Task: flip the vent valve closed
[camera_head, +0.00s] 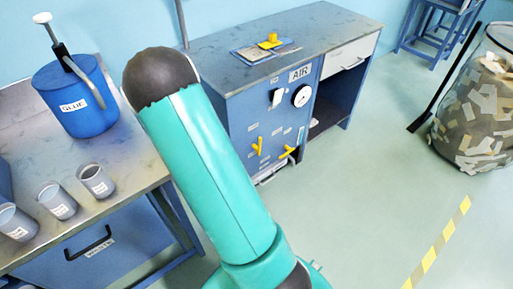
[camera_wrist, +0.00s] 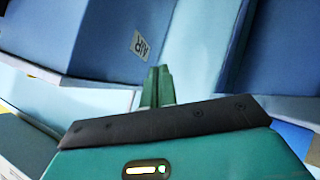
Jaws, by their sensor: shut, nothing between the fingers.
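Two yellow valve handles show low on the front of the blue air cabinet (camera_head: 240,112) in the head view. The left handle (camera_head: 257,146) stands near upright. The right handle (camera_head: 288,152) lies slanted, nearer level. Their small labels are too blurred to read, so I cannot tell which is the vent valve. My gripper (camera_wrist: 158,72) is shut and empty in the wrist view. A tilted blue surface with an AIR label (camera_wrist: 139,43) shows beyond it; no yellow handle is in that view. In the head view my arm hides the gripper.
A round gauge (camera_head: 301,95) and a switch sit above the handles. A bench at left holds a blue glue pot (camera_head: 76,98) and several grey cups (camera_head: 96,180). The floor between is clear.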

